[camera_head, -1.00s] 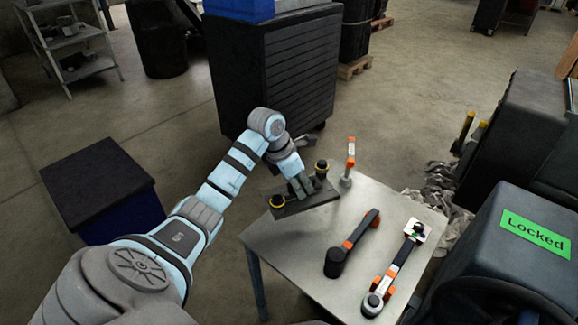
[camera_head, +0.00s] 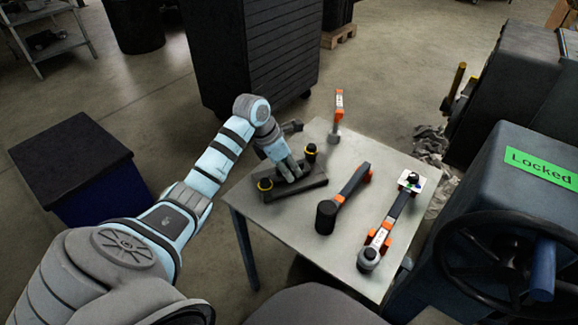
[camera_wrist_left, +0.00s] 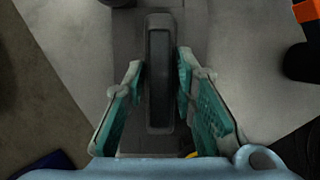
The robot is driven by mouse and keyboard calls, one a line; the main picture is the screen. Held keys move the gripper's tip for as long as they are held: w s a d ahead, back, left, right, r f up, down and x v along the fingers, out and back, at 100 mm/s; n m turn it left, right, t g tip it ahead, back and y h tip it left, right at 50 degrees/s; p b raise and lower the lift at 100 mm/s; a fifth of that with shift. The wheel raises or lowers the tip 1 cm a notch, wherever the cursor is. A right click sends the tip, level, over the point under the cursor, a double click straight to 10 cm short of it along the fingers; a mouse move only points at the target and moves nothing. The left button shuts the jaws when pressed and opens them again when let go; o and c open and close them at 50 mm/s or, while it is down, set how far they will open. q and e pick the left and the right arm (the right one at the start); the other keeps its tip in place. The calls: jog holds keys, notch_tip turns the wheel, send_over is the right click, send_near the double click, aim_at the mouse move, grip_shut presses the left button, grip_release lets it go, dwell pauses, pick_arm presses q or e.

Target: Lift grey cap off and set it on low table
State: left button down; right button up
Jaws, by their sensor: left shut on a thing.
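The grey cap (camera_head: 306,187) is a dark, flat bar with a raised handle and a black knob with a yellow ring near each end. It is over the left part of the low table (camera_head: 290,230), on its top or just above it; I cannot tell which. My left gripper (camera_head: 291,171) comes down on the middle of the cap. In the left wrist view, its teal fingers (camera_wrist_left: 160,66) stand either side of the cap's dark handle (camera_wrist_left: 159,90) and are shut on it. My right gripper is not in view.
On the table, right of the cap, lie a black-headed mallet (camera_head: 341,200) and a torque wrench (camera_head: 385,230). An orange-handled hammer (camera_head: 336,115) stands at the back. A "Locked" machine (camera_head: 500,190) with a handwheel is at right, a dark blue box (camera_head: 75,165) at left.

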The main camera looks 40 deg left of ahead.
pick_arm(q)
jog(key=c, duration=1.2)
grip_release()
jog(key=shift+r, duration=0.15)
jog(key=shift+c, duration=0.2)
jog(key=v, duration=1.2)
jog(key=shift+s, duration=0.15)
